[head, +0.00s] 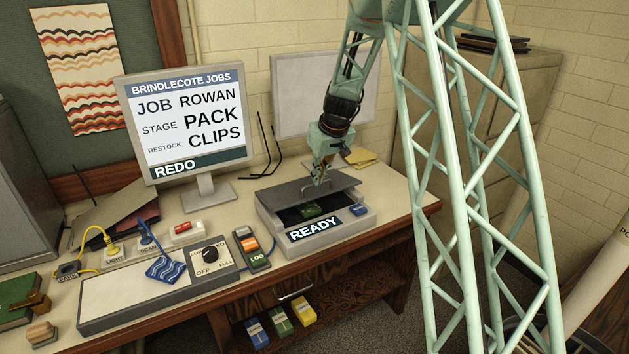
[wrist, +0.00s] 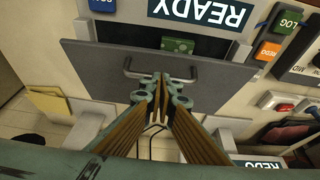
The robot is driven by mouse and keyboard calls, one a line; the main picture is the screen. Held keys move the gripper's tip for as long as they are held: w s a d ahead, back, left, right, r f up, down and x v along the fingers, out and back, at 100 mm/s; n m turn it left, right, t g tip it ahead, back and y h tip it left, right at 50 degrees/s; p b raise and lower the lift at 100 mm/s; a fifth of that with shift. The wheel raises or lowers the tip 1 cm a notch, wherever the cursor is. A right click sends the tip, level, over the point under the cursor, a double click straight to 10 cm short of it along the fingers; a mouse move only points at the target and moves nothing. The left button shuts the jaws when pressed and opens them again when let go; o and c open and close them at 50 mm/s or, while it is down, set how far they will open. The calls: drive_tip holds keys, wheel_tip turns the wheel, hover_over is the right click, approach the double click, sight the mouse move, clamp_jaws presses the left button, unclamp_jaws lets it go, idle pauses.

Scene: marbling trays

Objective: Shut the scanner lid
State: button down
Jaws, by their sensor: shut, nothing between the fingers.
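The scanner (head: 268,222) is a pale grey box on the bench, with a READY display (head: 315,230) on its front. Its dark grey lid (head: 345,182) is tilted partly open, with a gap at the front. In the wrist view the lid (wrist: 225,82) spans the middle and carries a bar handle (wrist: 130,72). A green item (head: 312,210) lies in the dark opening under the lid. My gripper (head: 320,182) is shut and empty, pointing down above the lid. Its fingertips (wrist: 161,78) appear close to the handle; I cannot tell whether they touch.
A blue button (head: 358,210) is on the scanner's front right. A LOG remote (head: 251,248) and a dial box (head: 212,258) stand left of the scanner. A monitor (head: 190,120) stands behind left. Yellow papers (head: 361,157) lie behind the scanner.

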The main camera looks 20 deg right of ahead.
sight(319, 193)
drive_tip(key=shift+s+d+f+b, duration=0.1)
drive_tip(key=shift+s+f+b, duration=0.2)
drive_tip(key=shift+f+b, duration=0.45)
drive_tip(key=shift+s+a+f+b, duration=0.1)
drive_tip(key=shift+s+f+b, duration=0.3)
drive_tip(key=shift+b, duration=0.45)
drive_tip(key=shift+s+d+f+b, duration=0.1)
drive_tip(key=shift+s+f+b, duration=0.1)
drive_tip(key=shift+f+b, duration=0.6)
drive_tip(key=shift+r, duration=0.25)
drive_tip(key=shift+w+r+p, duration=0.25)
drive_tip(key=shift+r+p, duration=0.3)
drive_tip(key=shift+r, duration=0.45)
drive_tip(key=shift+w+r+p, duration=0.2)
drive_tip(key=shift+r+p, duration=0.35)
drive_tip(key=shift+r, duration=0.45)
drive_tip(key=s+v, duration=0.2)
drive_tip(key=v, duration=0.7)
drive_tip(key=shift+p, duration=0.3)
drive_tip(key=shift+d+f, duration=0.1)
drive_tip(key=shift+f, duration=0.05)
